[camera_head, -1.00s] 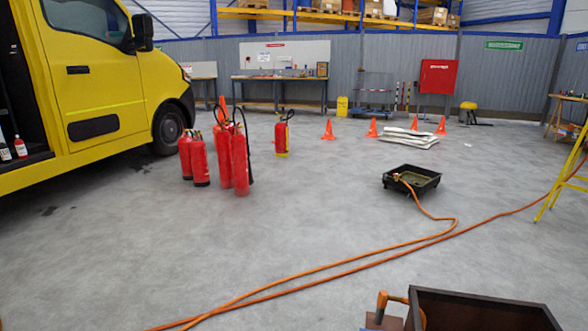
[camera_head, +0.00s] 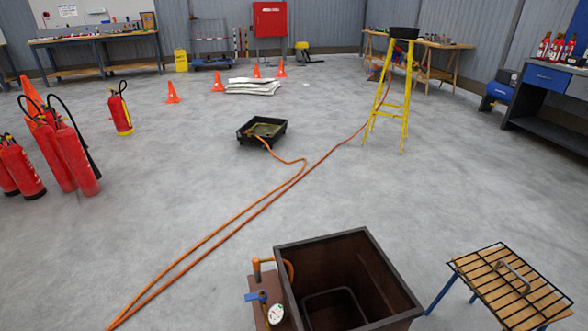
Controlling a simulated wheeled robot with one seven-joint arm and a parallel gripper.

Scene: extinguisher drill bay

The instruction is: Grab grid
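The grid (camera_head: 507,287) is a black wire grate with a raised handle (camera_head: 514,275) in its middle. It lies flat on a small wooden-topped stand with blue legs (camera_head: 442,291), at the lower right of the head view. The stand's lower part is cut off by the frame edge. My gripper is not in view.
An orange hose (camera_head: 232,222) runs across the floor to a black tray (camera_head: 283,137). A yellow stepladder (camera_head: 405,102) and red extinguishers (camera_head: 75,160) stand farther off.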

